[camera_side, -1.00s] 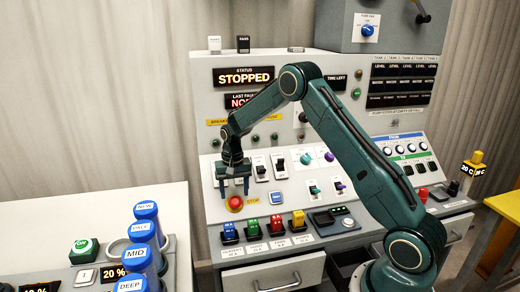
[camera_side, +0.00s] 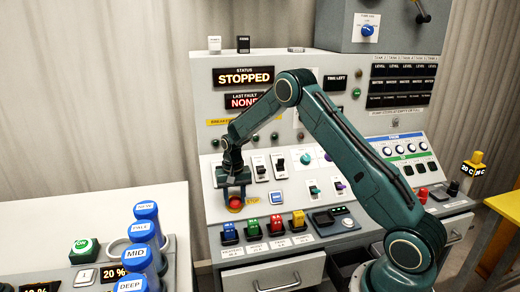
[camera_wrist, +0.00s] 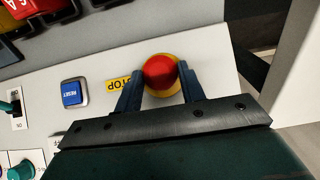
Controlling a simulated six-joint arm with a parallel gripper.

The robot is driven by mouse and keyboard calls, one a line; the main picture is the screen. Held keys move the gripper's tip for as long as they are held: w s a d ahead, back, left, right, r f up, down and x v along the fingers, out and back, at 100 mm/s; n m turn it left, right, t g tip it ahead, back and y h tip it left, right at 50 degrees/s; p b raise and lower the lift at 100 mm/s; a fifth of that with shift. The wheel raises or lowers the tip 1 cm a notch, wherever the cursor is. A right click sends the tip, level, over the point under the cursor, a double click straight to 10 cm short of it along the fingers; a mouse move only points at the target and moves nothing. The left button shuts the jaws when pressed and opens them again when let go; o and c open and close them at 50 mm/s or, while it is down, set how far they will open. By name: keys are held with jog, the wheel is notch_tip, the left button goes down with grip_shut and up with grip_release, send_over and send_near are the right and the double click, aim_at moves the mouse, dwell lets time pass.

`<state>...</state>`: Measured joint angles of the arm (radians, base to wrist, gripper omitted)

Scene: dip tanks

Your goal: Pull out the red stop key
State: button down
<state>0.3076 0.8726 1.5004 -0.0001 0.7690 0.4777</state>
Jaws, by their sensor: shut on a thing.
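The red stop key (camera_side: 235,203) is a round red knob on a yellow ring, low on the left of the sloped console panel. It also shows in the wrist view (camera_wrist: 160,71), with a yellow STOP label (camera_wrist: 118,84) beside it. My gripper (camera_side: 236,196) is at the key, one finger on each side. In the wrist view the two dark fingers (camera_wrist: 160,86) flank the red knob and are shut on it. The status display (camera_side: 243,77) reads STOPPED.
A blue RESET button (camera_wrist: 73,93) sits beside the STOP label. Blue, green, red and yellow rockers (camera_side: 264,226) line the panel below. Black switches (camera_side: 280,167) stand right of my gripper. Blue-topped cylinders (camera_side: 143,235) stand on the left bench.

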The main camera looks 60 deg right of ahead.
aim_at(235, 203)
jog(key=shift+s+a+r, duration=0.25)
jog(key=shift+a+r, duration=0.05)
jog(key=shift+r, duration=0.25)
jog(key=c, duration=0.9)
grip_release()
jog(key=shift+r, duration=6.9)
